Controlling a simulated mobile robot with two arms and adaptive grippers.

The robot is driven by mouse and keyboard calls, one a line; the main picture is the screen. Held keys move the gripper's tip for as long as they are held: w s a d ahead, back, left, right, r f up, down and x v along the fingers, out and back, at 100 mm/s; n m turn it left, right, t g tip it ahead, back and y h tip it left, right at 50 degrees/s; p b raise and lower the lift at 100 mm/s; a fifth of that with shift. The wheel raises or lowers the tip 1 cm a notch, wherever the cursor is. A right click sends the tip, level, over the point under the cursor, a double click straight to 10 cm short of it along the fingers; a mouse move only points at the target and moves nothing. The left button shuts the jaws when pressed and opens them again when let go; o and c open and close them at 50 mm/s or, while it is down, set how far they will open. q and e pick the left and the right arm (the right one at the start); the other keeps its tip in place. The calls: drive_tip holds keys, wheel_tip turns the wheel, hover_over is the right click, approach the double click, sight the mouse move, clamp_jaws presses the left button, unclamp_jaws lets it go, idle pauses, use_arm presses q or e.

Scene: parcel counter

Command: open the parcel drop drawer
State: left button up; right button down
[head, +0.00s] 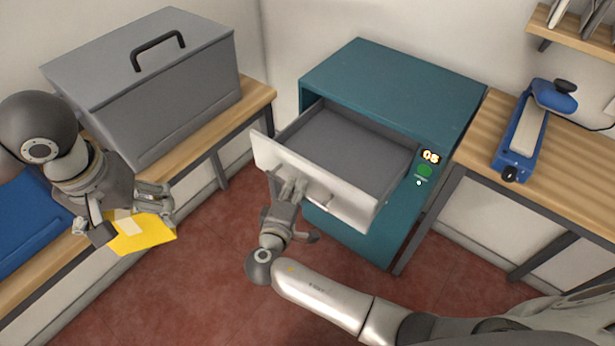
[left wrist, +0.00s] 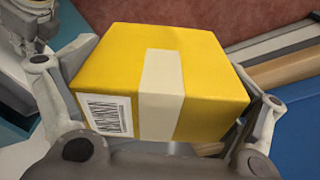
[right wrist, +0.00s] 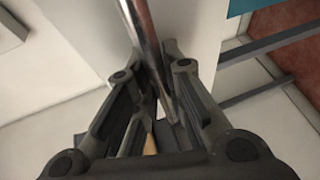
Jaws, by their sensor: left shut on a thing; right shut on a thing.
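The parcel drop drawer (head: 347,205) is pulled out of the teal cabinet (head: 400,85), and its grey inside shows empty. My right gripper (head: 290,190) is at the white front of the drawer. In the right wrist view, its fingers (right wrist: 160,105) are shut on the metal handle bar (right wrist: 138,35). My left gripper (head: 135,218) is shut on a yellow parcel (head: 142,238) and holds it at the left, away from the drawer. In the left wrist view the parcel (left wrist: 205,85) has a pale tape strip and a barcode label.
A grey lidded box (head: 165,100) stands on the left wooden counter (head: 205,138), with a blue object (head: 25,225) nearer. A blue device (head: 530,125) is on the right counter (head: 495,125). Red floor lies between the counters.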

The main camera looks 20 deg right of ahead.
use_arm(q)
drive_tip(key=shift+a+f, duration=0.1)
drive_tip(key=shift+f, duration=0.05)
use_arm(e)
drive_tip(key=s+a, duration=0.2)
drive_tip(key=a, duration=0.1)
drive_tip(key=shift+s+a, duration=0.25)
drive_tip(key=shift+s, duration=0.1)
drive_tip(key=c, duration=1.5)
unclamp_jaws()
drive_tip(key=v, duration=1.2)
